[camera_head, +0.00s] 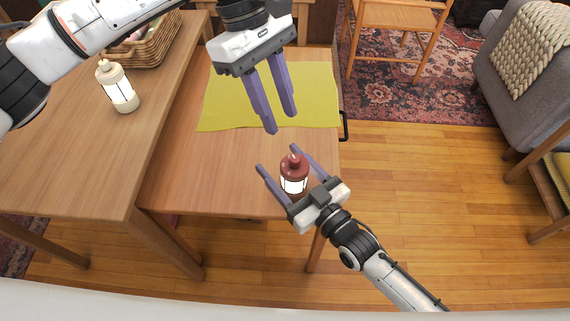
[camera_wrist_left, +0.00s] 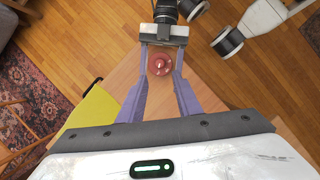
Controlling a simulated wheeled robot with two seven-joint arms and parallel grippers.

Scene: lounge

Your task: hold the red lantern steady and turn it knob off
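The red lantern (camera_head: 294,172) stands upright near the front right corner of the small wooden table (camera_head: 190,185). Its panels look bright white, and it has a small knob on top. My right gripper (camera_head: 277,158) is open, with one finger on each side of the lantern; I cannot tell if either touches it. My left gripper (camera_head: 281,123) is open and empty, pointing down above the table, higher and slightly behind the lantern. In the left wrist view, the red lantern's top (camera_wrist_left: 160,63) shows beyond my left fingers, with my right gripper (camera_wrist_left: 162,72) around it.
A yellow cloth (camera_head: 315,95) covers the table's back part. A wooden chair (camera_head: 398,18) and grey sofa (camera_head: 520,75) stand apart. Floor (camera_head: 430,190) at right is clear.

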